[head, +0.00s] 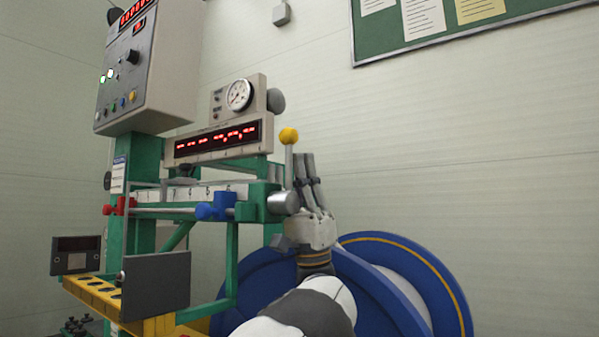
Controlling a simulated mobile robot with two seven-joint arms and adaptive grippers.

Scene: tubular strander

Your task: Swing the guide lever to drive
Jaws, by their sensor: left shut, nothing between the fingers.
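The lever with a yellow ball knob (289,136), probably the guide lever, stands nearly upright on a grey cylindrical hub (284,203) at the right end of the green machine frame. My left gripper (306,157) is just right of the lever's rod in the picture, fingers pointing up, shut and empty. Its fingertips reach a little below the yellow knob. I cannot tell whether a finger touches the rod. No drive marking is readable near the lever. My right gripper is out of view.
A blue reel (452,280) stands behind my left arm at the lower right. A control box (130,75), a red-lit display (218,140) and a dial gauge (239,95) are above the frame. Blue (216,207) and red (119,206) clamps sit on the rail.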

